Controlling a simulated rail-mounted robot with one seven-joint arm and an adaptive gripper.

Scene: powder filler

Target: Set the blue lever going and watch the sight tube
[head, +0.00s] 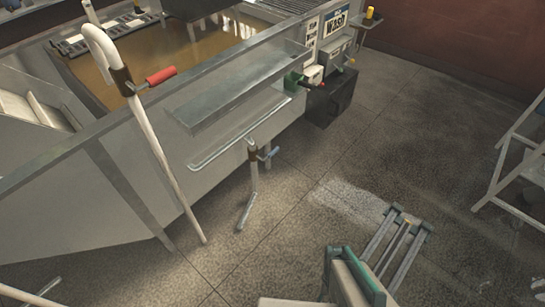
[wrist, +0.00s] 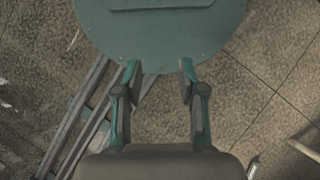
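The blue lever (head: 268,154) sits on a brown fitting on a thin pipe (head: 252,185), beside the front wall of the vat in the head view. The pipe runs down toward the floor and bends at its lower end. I cannot tell for sure which part is the sight tube; a pale, thin tube (head: 235,138) runs along the vat wall just above the lever. My gripper (wrist: 160,67) is open in the wrist view, with nothing between its fingers. The lever does not show in the wrist view, and I cannot make out the fingertips in the head view.
A tall white bent pipe (head: 160,150) with a red handle (head: 160,76) stands left of the lever. The vat (head: 178,58) holds brown liquid. A dark box (head: 330,100) stands below the "Wash" sign (head: 328,35). A white ladder-like frame (head: 518,150) is at right.

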